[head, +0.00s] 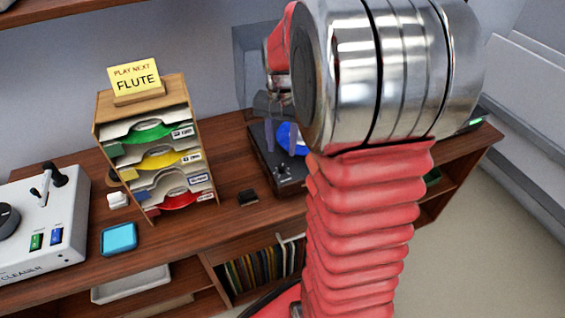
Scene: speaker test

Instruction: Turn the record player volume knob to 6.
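The record player (262,158) is a dark, low box on the wooden cabinet, with part of a blue record (284,138) showing on it. My arm hides its right side. A small round dark part with a light mark (283,170) sits near its front edge; it may be the volume knob, but it is too small to read any number or setting. My gripper (280,140) points down over the record player, partly behind my arm's metal joint. Its two grey fingers look apart, with nothing visible held between them. I cannot tell whether they touch the player.
A wooden rack (140,84) of coloured record sleeves stands left, topped by a yellow "PLAY NEXT FLUTE" note (135,79). A white cleaner machine (40,225), a blue square (118,239) and a small black block (248,197) lie on the cabinet (215,240). Records fill a shelf below.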

